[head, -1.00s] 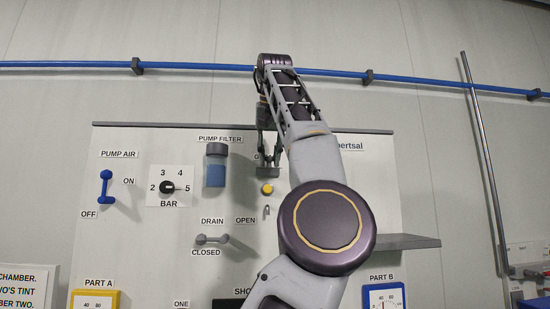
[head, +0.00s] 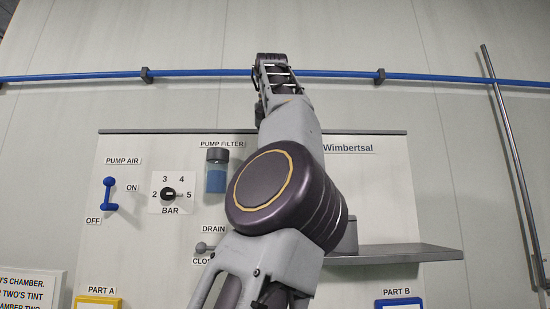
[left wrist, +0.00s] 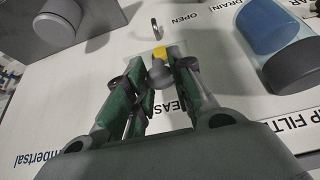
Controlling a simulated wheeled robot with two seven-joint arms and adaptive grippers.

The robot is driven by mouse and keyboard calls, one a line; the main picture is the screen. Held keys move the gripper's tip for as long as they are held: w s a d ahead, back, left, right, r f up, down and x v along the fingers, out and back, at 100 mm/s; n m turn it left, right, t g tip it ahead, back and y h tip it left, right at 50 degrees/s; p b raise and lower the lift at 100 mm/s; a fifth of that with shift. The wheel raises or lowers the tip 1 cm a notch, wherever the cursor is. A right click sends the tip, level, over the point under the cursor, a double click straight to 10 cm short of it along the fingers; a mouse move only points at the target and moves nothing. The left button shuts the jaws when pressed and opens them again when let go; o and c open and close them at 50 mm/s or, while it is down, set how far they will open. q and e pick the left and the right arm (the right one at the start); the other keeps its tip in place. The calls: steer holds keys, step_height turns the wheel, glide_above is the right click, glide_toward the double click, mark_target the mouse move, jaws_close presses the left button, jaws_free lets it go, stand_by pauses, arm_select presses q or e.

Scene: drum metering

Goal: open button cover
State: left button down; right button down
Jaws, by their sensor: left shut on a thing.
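In the left wrist view, my left gripper (left wrist: 155,85) has its green-padded fingers closed around a small grey rounded piece (left wrist: 160,75), which looks like the button cover. A yellow button (left wrist: 160,52) shows just beyond the fingertips, partly hidden by that piece. I cannot tell how far the cover is tilted. In the head view my own arm hides the gripper, the cover and the button. My right gripper is in neither view.
A grey shelf (head: 400,254) juts out at the right. A blue pipe (head: 210,73) runs above the panel.

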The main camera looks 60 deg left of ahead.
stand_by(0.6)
arm_select(q)
steer(key=c, duration=1.2)
jaws_free()
steer(key=shift+w+a, duration=0.1)
steer(key=shift+f, duration=0.15)
